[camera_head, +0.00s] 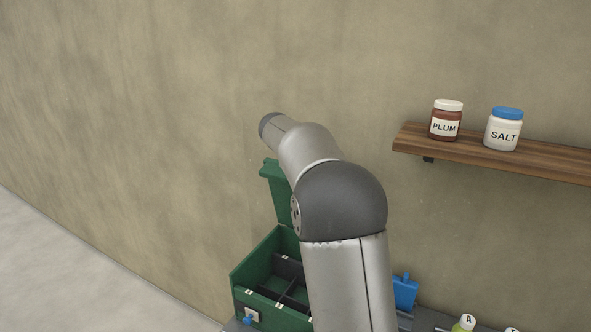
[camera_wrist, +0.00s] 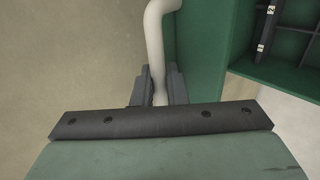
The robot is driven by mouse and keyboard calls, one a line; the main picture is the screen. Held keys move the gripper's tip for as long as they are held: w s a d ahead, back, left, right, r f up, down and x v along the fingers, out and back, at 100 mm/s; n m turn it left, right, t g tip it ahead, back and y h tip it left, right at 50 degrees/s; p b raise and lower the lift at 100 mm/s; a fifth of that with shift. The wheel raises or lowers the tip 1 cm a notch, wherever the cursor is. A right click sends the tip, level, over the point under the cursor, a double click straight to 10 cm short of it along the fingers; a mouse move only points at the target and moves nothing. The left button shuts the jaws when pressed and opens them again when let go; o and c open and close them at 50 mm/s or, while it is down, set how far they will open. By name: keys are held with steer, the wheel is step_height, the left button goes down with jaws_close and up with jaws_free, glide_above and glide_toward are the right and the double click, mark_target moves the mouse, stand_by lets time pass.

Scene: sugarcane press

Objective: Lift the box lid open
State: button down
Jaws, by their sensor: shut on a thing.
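The green box (camera_head: 256,258) stands low in the head view with its top uncovered, showing dark dividers inside. Its green lid (camera_head: 279,203) is tilted up steeply at the back, partly hidden behind my arm. In the wrist view the lid (camera_wrist: 201,45) is a green panel right of my fingers. My gripper (camera_wrist: 160,88) is shut on a pale curved handle (camera_wrist: 162,30) beside the lid. The handle passes between both fingers. The box interior (camera_wrist: 296,38) shows at the upper right of the wrist view. In the head view my gripper is hidden by the arm.
A wooden shelf (camera_head: 480,161) on the wall at right holds a plum jar (camera_head: 446,121) and a salt jar (camera_head: 503,130). A blue item (camera_head: 404,293) and a small bottle labelled A (camera_head: 464,323) are right of my arm. The wall left of the box is bare.

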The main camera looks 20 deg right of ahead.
steer(key=shift+g+y, duration=0.5)
steer(key=shift+y, duration=0.2)
steer(key=shift+w+d+r, duration=0.25)
steer(key=shift+w+d, duration=0.55)
steer(key=shift+d, duration=0.2)
steer(key=shift+w+d+r, duration=0.25)
steer(key=shift+w+d, duration=0.5)
steer(key=shift+d, duration=0.2)
steer(key=c, duration=1.8)
jaws_free()
steer(key=b+v, duration=0.1)
steer(key=v, duration=1.6)
steer(key=shift+r, duration=0.2)
steer(key=shift+s+a+f, duration=0.1)
